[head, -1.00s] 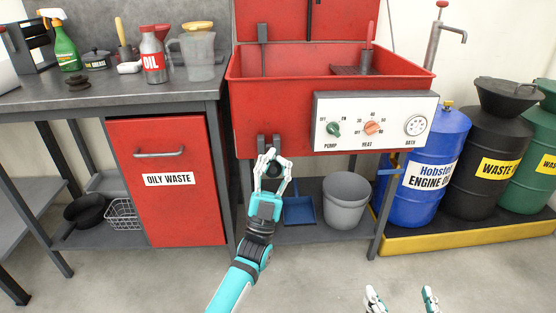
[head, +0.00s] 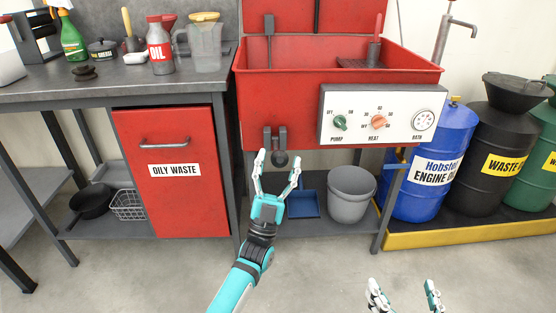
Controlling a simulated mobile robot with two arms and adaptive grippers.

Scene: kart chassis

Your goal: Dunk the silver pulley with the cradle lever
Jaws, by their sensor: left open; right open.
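The red parts washer (head: 285,112) has an open basin. A dark lever with a round knob (head: 279,159) hangs from a bracket on its front, left of the control panel. It looks like the cradle lever. My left gripper (head: 279,166) is open, just below and in front of the knob, with its fingertips on either side. I cannot tell whether a finger touches it. My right gripper (head: 405,292) is open and empty at the bottom edge, over the floor. I see no silver pulley; the basin's floor is mostly hidden by its front wall.
The control panel (head: 360,128) has a green pump knob, an orange heat knob and a dial. A grey bucket (head: 350,195) and a blue dustpan (head: 302,204) are on the shelf below. The oily waste cabinet (head: 185,205) stands left, several drums right.

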